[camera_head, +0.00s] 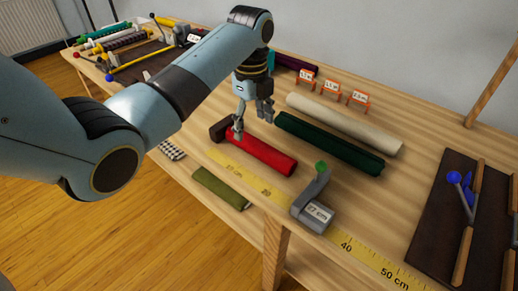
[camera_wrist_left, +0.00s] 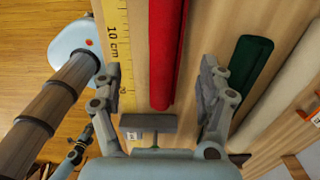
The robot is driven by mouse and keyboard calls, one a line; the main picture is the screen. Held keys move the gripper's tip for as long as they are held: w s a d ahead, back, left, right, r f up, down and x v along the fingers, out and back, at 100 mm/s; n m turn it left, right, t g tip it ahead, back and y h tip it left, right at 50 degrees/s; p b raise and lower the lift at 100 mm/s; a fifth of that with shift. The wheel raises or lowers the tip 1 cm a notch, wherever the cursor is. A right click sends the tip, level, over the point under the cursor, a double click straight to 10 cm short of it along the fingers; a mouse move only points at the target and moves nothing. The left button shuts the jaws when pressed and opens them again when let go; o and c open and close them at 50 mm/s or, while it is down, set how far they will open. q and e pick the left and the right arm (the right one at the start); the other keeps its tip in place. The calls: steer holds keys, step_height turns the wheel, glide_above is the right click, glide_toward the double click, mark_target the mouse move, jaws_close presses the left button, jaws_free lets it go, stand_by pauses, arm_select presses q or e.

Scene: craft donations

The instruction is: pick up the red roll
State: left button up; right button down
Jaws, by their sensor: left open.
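My left gripper (camera_head: 252,117) is open and above the left end of the roll. One finger overlaps the roll in the head view; I cannot tell whether it touches. In the left wrist view the red roll (camera_wrist_left: 162,50) runs between the two spread fingers (camera_wrist_left: 160,88), with gaps on both sides.
A dark green roll (camera_head: 330,143) and a cream roll (camera_head: 345,124) lie behind the red one. A grey stop with a green knob (camera_head: 313,200) stands on the measuring strip (camera_head: 347,246). An olive roll (camera_head: 222,188) lies at the front. Small orange-framed signs (camera_head: 330,87) stand behind.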

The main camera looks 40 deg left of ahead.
mark_target(257, 141)
arm_select(q)
steer(key=f, duration=0.5)
steer(key=d+f, duration=0.1)
steer(key=f, duration=0.2)
steer(key=shift+w+b, duration=0.25)
steer(key=shift+b, duration=0.05)
steer(key=shift+r, duration=0.1)
steer(key=c, duration=1.3)
steer(key=shift+r, duration=0.1)
steer(key=shift+c, duration=0.2)
